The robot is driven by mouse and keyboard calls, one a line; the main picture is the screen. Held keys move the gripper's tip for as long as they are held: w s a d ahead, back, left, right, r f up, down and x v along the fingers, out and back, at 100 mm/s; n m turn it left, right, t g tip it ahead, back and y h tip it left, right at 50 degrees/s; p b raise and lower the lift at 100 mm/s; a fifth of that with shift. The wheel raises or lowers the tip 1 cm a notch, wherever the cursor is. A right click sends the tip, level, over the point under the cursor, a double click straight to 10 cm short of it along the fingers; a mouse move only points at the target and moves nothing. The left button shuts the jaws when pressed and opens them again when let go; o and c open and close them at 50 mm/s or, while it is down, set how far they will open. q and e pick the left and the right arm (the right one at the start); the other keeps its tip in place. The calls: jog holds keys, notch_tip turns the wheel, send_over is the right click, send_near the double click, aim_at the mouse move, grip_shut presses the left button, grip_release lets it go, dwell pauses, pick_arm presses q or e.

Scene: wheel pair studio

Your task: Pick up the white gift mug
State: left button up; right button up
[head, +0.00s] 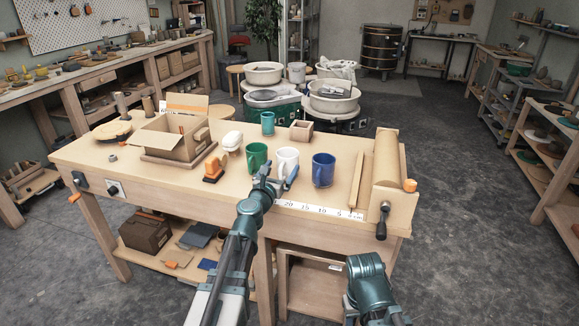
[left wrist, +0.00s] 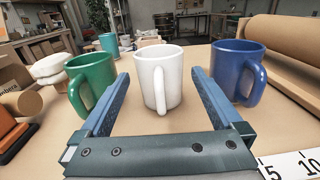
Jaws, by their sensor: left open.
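The white mug (head: 288,157) stands upright on the table between a green mug (head: 257,156) and a blue mug (head: 323,169). In the left wrist view the white mug (left wrist: 160,80) is centred beyond my open fingers, with its handle facing me. The green mug (left wrist: 90,82) is to its left and the blue mug (left wrist: 238,72) to its right. My left gripper (left wrist: 158,100) is open, with its blue fingers pointing at the white mug and nothing held. In the head view the left gripper (head: 278,178) is just in front of the mug. My right gripper is not visible; only part of that arm shows.
A teal cup (head: 268,123) and a small wooden box (head: 301,131) stand behind the mugs. An open cardboard box (head: 172,136) and an orange tool (head: 214,168) are to the left. A paper roll (head: 386,157) is at the right. A ruler strip (head: 318,210) runs along the front edge.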

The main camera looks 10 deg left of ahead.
aim_at(287, 160)
pick_arm(q)
jog(key=shift+w+d+f, duration=0.1)
jog(key=shift+w, duration=1.45)
jog(key=shift+w+d+f, duration=0.1)
jog(key=shift+w, duration=1.4)
jog(key=shift+s, duration=0.1)
jog(key=shift+c, duration=0.2)
jog(key=c, duration=1.4)
jog(key=shift+o, duration=0.2)
jog(key=shift+a+r, duration=0.1)
jog(key=shift+r, duration=0.1)
